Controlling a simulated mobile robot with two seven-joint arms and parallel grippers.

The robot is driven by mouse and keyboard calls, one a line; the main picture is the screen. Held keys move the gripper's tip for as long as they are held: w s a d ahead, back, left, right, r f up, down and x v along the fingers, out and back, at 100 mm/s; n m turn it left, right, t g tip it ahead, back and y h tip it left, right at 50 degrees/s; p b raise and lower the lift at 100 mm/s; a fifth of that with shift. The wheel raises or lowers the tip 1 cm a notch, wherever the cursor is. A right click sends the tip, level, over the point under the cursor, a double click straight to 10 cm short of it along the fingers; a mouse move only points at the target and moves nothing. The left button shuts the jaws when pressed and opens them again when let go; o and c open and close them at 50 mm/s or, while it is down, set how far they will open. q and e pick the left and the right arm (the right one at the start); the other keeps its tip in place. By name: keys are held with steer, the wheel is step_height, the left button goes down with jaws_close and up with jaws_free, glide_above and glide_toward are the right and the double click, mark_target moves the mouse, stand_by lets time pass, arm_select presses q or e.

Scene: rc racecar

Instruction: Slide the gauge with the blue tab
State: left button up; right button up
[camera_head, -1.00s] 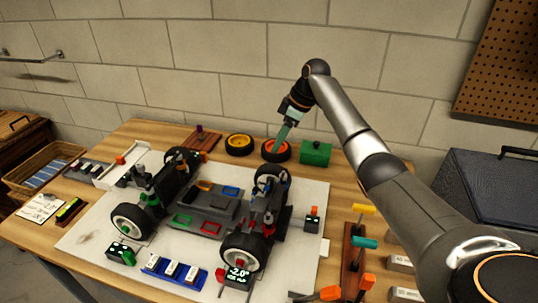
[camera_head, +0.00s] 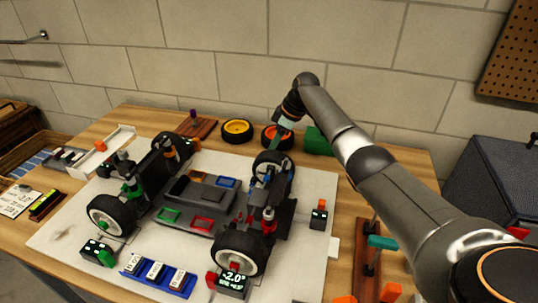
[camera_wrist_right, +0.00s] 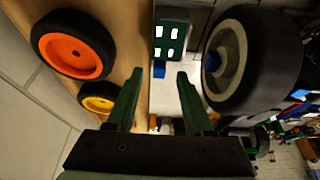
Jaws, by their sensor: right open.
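The gauge with the blue tab shows in the right wrist view as a dark green block (camera_wrist_right: 172,40) with lit white marks. Its small blue tab (camera_wrist_right: 159,70) faces my right gripper (camera_wrist_right: 160,74). The gripper is open and empty, with the tab between its fingertips in the picture; I cannot tell if they touch it. A grey-hubbed car wheel (camera_wrist_right: 228,62) is close to the gauge. In the head view my right gripper (camera_head: 284,124) is above the table's back, behind the car (camera_head: 205,197); the blue-tab gauge is hidden there. My left gripper is not in view.
Loose orange (camera_head: 277,137) and yellow (camera_head: 237,130) wheels lie at the back beside the gripper. Gauges with green (camera_head: 100,252), red (camera_head: 231,283) and orange (camera_head: 319,214) tabs stand around the car. A green box (camera_head: 318,140) is partly behind my arm.

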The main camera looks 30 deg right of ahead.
steer(key=shift+b+x, duration=0.4)
steer(key=shift+x, duration=1.45)
jaws_close()
